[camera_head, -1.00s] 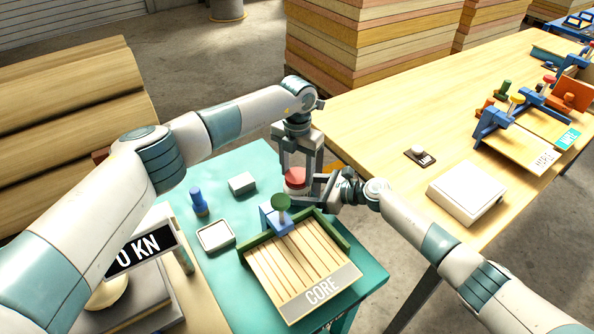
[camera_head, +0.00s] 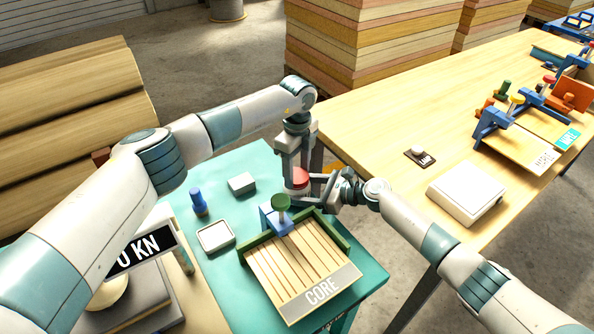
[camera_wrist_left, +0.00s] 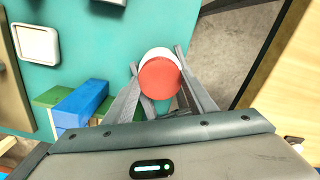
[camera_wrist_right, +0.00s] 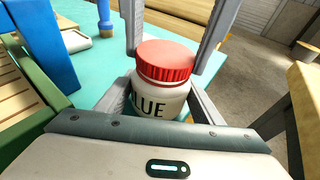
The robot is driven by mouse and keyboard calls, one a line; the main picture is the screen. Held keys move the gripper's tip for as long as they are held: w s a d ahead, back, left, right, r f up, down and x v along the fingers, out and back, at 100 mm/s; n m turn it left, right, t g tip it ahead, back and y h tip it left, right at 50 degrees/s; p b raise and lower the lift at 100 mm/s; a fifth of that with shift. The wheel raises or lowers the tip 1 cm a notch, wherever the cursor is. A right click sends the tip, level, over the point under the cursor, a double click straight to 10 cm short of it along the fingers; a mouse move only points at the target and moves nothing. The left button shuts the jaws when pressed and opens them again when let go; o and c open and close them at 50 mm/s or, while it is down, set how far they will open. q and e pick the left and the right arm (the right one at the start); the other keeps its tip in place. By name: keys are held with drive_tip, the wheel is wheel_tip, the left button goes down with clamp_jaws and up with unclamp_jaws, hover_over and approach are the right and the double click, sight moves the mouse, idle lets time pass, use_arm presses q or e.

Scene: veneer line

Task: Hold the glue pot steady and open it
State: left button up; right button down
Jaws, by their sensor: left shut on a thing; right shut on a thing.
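The glue pot is a white jar (camera_wrist_right: 158,98) with a red ribbed lid (camera_wrist_right: 165,62), and part of its label shows in the right wrist view. It stands upright at the back right of the teal table, and the lid sits on its top. My right gripper (camera_head: 312,186) is shut on the pot's body from the side. My left gripper (camera_head: 297,170) points down from above and is shut on the lid, which also shows in the left wrist view (camera_wrist_left: 159,78). The fingers partly hide the pot in the head view.
A slatted CORE tray (camera_head: 303,270) with a blue block and green knob (camera_head: 281,203) stands close in front. A wooden table (camera_head: 390,120) adjoins at right.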

sight(297, 175)
use_arm(q)
drive_tip(key=n, duration=0.4)
drive_tip(key=shift+w+n, duration=0.1)
drive_tip(key=shift+n, duration=0.3)
drive_tip(key=shift+r, duration=0.35)
drive_tip(key=shift+r, duration=0.7)
drive_tip(key=shift+r, duration=0.15)
idle(0.4)
drive_tip(key=shift+r, duration=1.95)
use_arm(e)
drive_tip(key=shift+c, duration=2.2)
unclamp_jaws()
